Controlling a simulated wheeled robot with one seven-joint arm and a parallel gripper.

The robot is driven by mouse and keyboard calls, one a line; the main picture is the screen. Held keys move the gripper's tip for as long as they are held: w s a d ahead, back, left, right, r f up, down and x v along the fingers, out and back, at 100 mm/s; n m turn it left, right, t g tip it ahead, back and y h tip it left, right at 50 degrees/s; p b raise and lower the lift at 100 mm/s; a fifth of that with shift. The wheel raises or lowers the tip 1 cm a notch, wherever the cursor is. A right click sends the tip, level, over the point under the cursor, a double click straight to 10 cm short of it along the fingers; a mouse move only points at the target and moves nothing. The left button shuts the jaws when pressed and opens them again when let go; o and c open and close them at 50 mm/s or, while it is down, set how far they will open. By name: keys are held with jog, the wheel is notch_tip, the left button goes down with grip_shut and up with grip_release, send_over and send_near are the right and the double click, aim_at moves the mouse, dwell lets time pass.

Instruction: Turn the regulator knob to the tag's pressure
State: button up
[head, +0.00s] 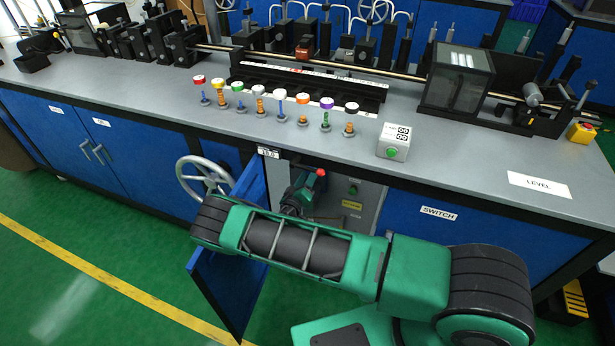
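My arm reaches into an open cabinet under the bench. My gripper (301,192) is in the cabinet opening, mostly behind my own forearm; its fingers are too small and covered to tell whether they are open or shut. A small red round part (321,172) shows right at the gripper's upper right; I cannot tell whether it is the regulator knob or whether the gripper touches it. A small white tag (268,153) with dark figures is on the bench edge above the opening; its figures are too small to read surely. No gauge reading is legible.
The blue cabinet door (228,262) stands open left of my arm, near a grey handwheel (203,177). A grey panel (357,207) with a green button and yellow label is right of the gripper. Several colored-top posts (259,100) and a white button box (394,141) stand on the bench.

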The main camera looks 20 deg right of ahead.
jog(key=v, duration=1)
jog(key=shift+s+a, duration=0.2)
jog(key=shift+a, duration=0.05)
jog(key=w+d+n, duration=0.2)
jog(key=w+n, duration=0.1)
jog(key=n, duration=0.3)
jog(key=w+d+n, duration=0.2)
jog(key=w+n, duration=0.1)
jog(key=n, duration=0.3)
jog(key=w+d+n, duration=0.3)
jog(key=n, duration=0.3)
jog(key=shift+w+n, duration=0.1)
jog(key=shift+n, duration=0.2)
jog(key=c, duration=1.1)
